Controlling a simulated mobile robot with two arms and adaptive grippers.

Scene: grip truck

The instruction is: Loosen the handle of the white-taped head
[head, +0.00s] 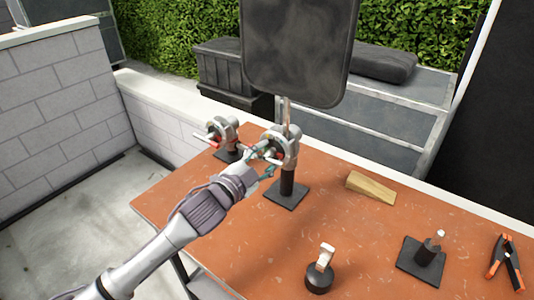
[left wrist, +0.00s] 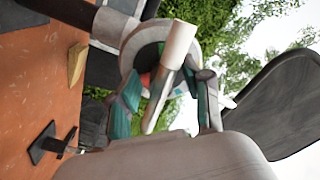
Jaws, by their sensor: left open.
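A grey metal grip head (head: 288,146) sits on a black post with a square base on the table. In the left wrist view, the handle's white bar (left wrist: 179,45) lies between the dark and teal fingers (left wrist: 165,95), in front of the round head (left wrist: 140,42). I cannot tell whether the fingers touch it. A second grip head (head: 222,128) with red parts stands further left. My right gripper is not in view.
A block wall (head: 60,110) stands at left.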

